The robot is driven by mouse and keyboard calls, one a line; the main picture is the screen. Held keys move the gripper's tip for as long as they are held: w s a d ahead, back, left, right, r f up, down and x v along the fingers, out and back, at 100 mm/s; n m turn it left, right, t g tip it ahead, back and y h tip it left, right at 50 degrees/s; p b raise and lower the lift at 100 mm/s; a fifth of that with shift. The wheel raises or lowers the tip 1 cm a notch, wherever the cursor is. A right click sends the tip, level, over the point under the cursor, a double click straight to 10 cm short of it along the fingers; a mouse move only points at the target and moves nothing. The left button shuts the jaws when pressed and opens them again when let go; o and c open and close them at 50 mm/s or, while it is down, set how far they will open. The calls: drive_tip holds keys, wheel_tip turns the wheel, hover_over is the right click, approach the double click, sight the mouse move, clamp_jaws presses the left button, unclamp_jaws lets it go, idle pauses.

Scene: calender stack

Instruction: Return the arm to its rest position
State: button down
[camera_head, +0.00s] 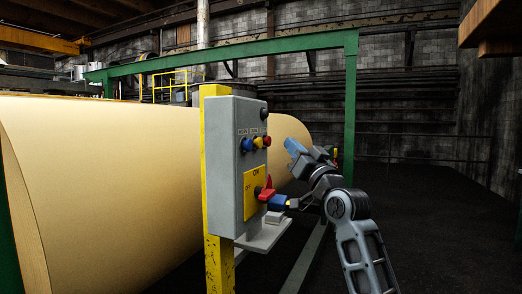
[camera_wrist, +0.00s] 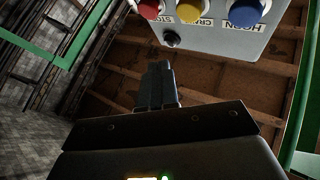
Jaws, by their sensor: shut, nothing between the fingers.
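My arm comes in from the lower right of the head view. My gripper (camera_head: 294,147) points up and to the left, just right of a grey control box (camera_head: 225,165). In the wrist view the fingers of my gripper (camera_wrist: 160,70) are together, with nothing between them.
The box has several buttons and a red switch handle (camera_head: 266,189) on a yellow plate, mounted on a yellow post (camera_head: 218,262). A blue piece (camera_head: 278,203) sits near the handle, close to my arm. Dark floor (camera_head: 440,240) is open at right.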

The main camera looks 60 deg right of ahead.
idle(0.8)
drive_tip(key=a+f+g+y, duration=0.2)
drive_tip(key=a+f+y, duration=0.2)
drive_tip(key=a+f, duration=2.2)
drive_tip(key=s+a+f+n+y, duration=0.1)
drive_tip(key=s+a+f+y, duration=0.1)
drive_tip(key=s+a+f, duration=0.5)
drive_tip(key=s+a+n+g+y, duration=0.1)
drive_tip(key=s+a+n+y, duration=0.1)
drive_tip(key=s, duration=0.4)
drive_tip(key=s+a+n+g+y, duration=0.1)
drive_tip(key=s+a+n+y, duration=0.1)
drive_tip(key=s, duration=0.4)
drive_tip(key=s+a+f+n+g+y, duration=0.1)
drive_tip(key=s+a+n+y, duration=0.1)
drive_tip(key=s+a+n, duration=0.2)
drive_tip(key=s+a, duration=0.1)
drive_tip(key=s, duration=0.2)
drive_tip(key=shift+a+y, duration=0.3)
drive_tip(key=shift+y, duration=0.1)
drive_tip(key=shift+s+d+f, duration=0.1)
drive_tip(key=shift+d, duration=0.05)
